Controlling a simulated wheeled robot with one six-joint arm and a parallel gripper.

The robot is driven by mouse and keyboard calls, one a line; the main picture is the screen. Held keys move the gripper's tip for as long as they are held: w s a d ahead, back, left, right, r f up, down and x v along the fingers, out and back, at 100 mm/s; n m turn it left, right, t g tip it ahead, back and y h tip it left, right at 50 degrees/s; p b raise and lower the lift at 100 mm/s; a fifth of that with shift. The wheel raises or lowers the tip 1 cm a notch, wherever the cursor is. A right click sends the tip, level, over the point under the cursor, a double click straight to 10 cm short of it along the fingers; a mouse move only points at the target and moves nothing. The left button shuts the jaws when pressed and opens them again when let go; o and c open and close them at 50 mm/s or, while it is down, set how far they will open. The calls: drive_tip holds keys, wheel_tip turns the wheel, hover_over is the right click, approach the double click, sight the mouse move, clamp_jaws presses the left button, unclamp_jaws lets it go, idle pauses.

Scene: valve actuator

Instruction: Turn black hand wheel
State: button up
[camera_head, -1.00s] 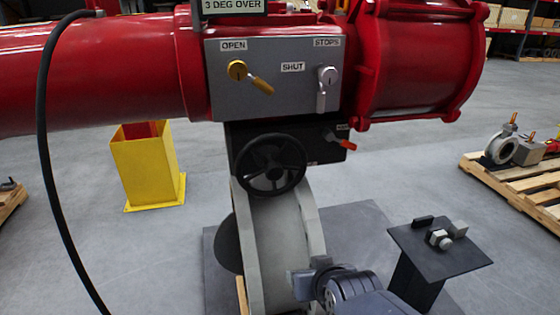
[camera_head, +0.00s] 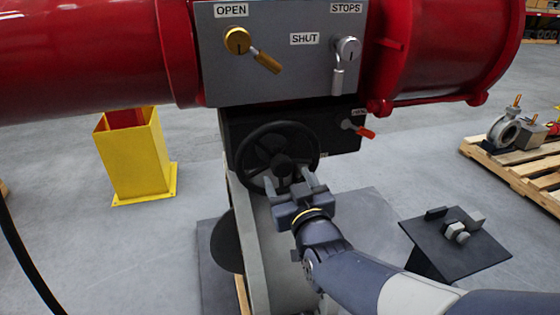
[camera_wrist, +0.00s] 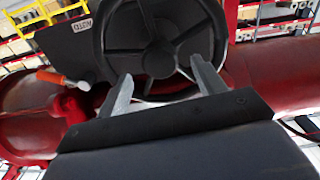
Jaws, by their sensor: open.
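The black hand wheel (camera_head: 278,158) is mounted upright on the dark box below the grey valve panel. It has a thick rim, spokes and a round hub. My gripper (camera_head: 295,182) is open in front of the wheel's lower right part, with its fingers pointing at the wheel. In the wrist view the wheel (camera_wrist: 158,60) fills the upper middle, and the two fingers of my gripper (camera_wrist: 160,88) reach up to its lower rim on either side of the hub. I cannot tell whether the fingers touch the rim.
The grey panel (camera_head: 285,75) above carries a yellow lever (camera_head: 264,60) and a grey lever (camera_head: 339,80). A red-orange lever (camera_head: 358,129) sticks out right of the wheel. A small dark stand (camera_head: 470,258) with loose parts is at the right. A yellow post (camera_head: 134,160) stands at the left.

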sight(280, 162)
drive_tip(key=x, duration=0.7)
drive_tip(key=shift+w+p, duration=0.2)
drive_tip(key=shift+p, duration=0.15)
drive_tip(key=c, duration=1.4)
drive_tip(key=b, duration=0.1)
drive_tip(key=m+b, duration=0.1)
drive_tip(key=b, duration=0.1)
drive_tip(key=shift+f+m, duration=0.3)
drive_tip(key=shift+r+m+b, duration=0.1)
drive_tip(key=shift+m+b, duration=0.7)
drive_tip(key=shift+b, duration=0.45)
drive_tip(key=shift+r, duration=0.15)
drive_tip(key=o, duration=1.4)
